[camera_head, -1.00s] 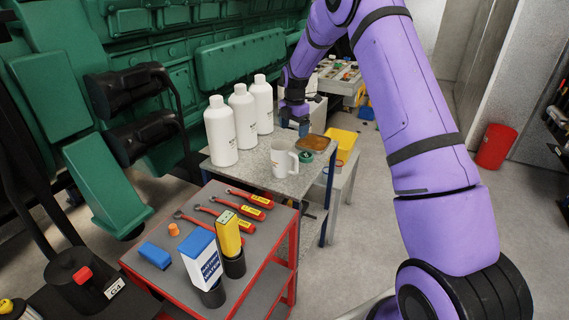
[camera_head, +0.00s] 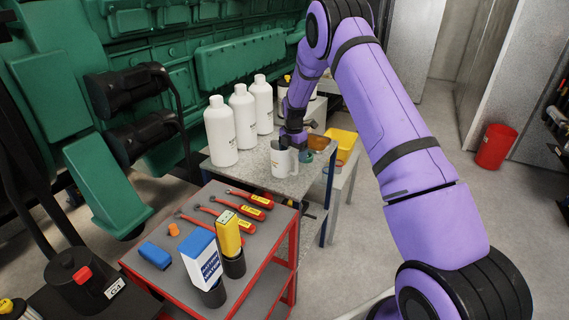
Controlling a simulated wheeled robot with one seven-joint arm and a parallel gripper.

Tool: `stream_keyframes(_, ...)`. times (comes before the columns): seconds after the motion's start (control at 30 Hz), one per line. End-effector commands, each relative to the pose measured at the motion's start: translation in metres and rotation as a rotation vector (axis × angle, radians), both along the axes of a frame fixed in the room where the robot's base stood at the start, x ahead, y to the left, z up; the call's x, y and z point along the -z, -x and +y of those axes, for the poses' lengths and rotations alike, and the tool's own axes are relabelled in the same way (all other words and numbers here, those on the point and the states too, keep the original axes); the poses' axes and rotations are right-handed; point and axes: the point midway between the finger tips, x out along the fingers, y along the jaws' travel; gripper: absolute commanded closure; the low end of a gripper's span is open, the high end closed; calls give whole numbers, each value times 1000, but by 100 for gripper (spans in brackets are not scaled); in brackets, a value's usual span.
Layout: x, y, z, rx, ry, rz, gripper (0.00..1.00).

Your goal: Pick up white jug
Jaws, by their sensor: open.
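The white jug (camera_head: 281,163) stands upright on the grey speckled table, near its front edge, with its handle toward the right. My gripper (camera_head: 289,143) is open at the jug's upper part, and its dark jaws cover part of the rim. I cannot tell whether the fingers touch the jug or are just behind or above it.
Several white bottles (camera_head: 221,131) stand in a row left of the jug on the grey table (camera_head: 250,176). A green round item (camera_head: 307,156) and a brown tray (camera_head: 318,142) lie right of it. A red cart (camera_head: 262,279) with wrenches and boxes stands in front.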

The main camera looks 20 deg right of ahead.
Motion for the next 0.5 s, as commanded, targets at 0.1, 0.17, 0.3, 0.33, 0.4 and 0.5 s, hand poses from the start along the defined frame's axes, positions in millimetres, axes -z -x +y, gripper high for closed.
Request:
stream_keyframes(0.1, 19, 1, 1, 0, 0, 3, 13)
stream_keyframes(0.17, 25, 1, 1, 0, 0, 1, 13)
stream_keyframes(0.3, 29, 0, 0, 0, 1, 0, 13)
stream_keyframes(0.33, 29, 0, 0, 0, 1, -1, 13)
stream_keyframes(0.4, 29, 0, 0, 0, 1, -1, 13)
stream_keyframes(0.5, 29, 0, 0, 0, 1, 0, 29)
